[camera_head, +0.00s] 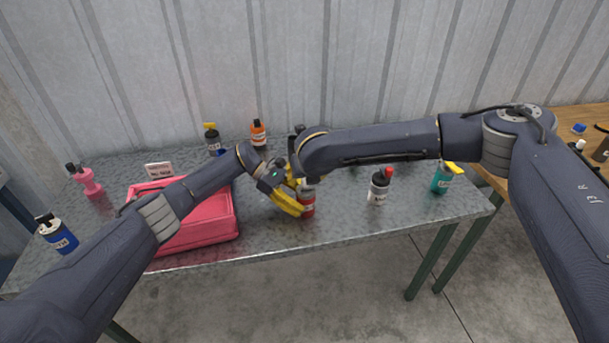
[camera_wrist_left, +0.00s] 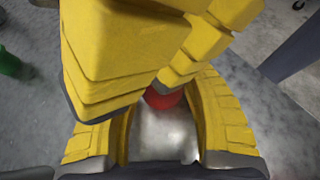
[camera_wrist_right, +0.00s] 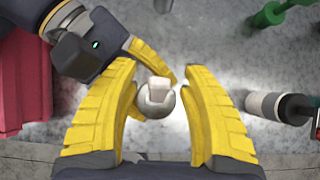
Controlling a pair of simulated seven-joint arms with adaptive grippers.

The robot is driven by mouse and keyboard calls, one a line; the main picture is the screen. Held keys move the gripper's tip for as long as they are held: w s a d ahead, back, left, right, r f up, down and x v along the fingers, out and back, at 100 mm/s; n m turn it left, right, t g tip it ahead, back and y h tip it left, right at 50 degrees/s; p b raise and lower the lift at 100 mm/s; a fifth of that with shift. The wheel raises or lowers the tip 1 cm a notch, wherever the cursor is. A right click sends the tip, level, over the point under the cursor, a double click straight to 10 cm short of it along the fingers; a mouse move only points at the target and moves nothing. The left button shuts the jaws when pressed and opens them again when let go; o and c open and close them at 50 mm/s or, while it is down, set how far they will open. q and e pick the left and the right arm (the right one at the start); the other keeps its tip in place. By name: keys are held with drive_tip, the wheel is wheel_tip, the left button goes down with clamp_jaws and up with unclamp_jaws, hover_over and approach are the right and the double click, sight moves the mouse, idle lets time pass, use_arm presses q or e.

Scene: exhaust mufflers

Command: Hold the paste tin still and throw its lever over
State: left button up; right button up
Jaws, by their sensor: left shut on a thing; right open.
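The paste tin (camera_head: 308,203) is a small red and grey can standing near the front of the metal table. My left gripper (camera_head: 289,203) is shut on it from the left. In the left wrist view the tin (camera_wrist_left: 164,138) shows a grey body and a red part between the yellow fingers. My right gripper (camera_wrist_right: 159,72) is open above the tin, one finger on each side of its top. A pale lever (camera_wrist_right: 157,90) sits on the round grey top between those fingers. Whether the right fingers touch the lever cannot be told. The right wrist hides much of this in the head view.
A red case (camera_head: 205,228) lies left of the tin. A white can with a red top (camera_head: 379,188) and a teal one (camera_head: 442,178) stand to the right. Grey (camera_head: 213,141) and orange (camera_head: 258,135) cans stand behind.

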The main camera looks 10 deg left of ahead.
drive_tip(key=shift+r, duration=0.1)
drive_tip(key=v, duration=1.2)
use_arm(q)
drive_tip(key=o, duration=1)
drive_tip(key=shift+c, duration=0.2)
